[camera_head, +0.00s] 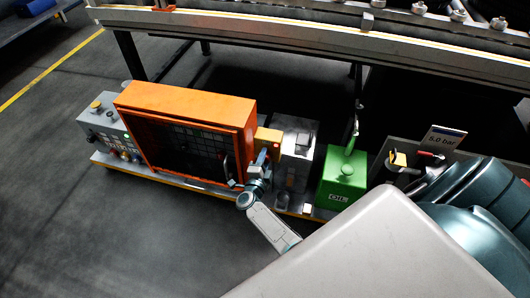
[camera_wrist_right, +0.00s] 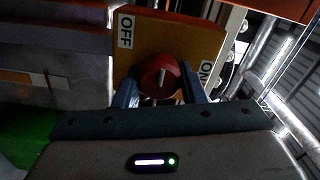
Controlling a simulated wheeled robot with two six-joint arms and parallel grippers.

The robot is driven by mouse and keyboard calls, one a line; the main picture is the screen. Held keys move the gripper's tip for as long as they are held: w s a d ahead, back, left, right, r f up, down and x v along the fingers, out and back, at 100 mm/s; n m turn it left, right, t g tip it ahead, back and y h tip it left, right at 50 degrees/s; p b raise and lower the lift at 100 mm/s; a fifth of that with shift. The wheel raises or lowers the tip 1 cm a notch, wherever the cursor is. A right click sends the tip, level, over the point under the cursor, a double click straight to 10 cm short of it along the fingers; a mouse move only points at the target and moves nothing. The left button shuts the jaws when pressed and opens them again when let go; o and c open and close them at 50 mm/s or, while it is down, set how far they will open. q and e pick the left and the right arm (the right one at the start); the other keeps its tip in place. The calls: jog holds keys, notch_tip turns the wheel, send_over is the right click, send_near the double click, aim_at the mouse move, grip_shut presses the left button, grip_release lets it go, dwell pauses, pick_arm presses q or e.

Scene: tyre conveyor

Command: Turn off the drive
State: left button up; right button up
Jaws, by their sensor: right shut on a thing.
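The drive switch is a yellow box (camera_head: 268,137) between the orange cabinet and a grey box in the head view. In the right wrist view its yellow plate (camera_wrist_right: 198,42) carries an OFF label (camera_wrist_right: 125,31) at the left and an ON label (camera_wrist_right: 206,74) at the lower right. A round red knob (camera_wrist_right: 163,76) with a pale pointer line sits on the plate. The line looks nearly upright; I cannot tell which label it points to. My right gripper (camera_head: 262,160), with blue fingers (camera_wrist_right: 160,92), is shut on the knob from both sides. My left gripper is not in view.
The orange cabinet (camera_head: 180,92) with a dark grid front stands left of the switch, a grey control box (camera_head: 107,122) beyond it. A green oil box (camera_head: 341,180) and a 5.0 bar sign (camera_head: 443,138) are at the right. A conveyor rail (camera_head: 250,27) runs behind. The floor at left is clear.

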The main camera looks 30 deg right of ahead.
dwell(0.4)
jog(key=o, duration=1)
jog(key=v, duration=1.1)
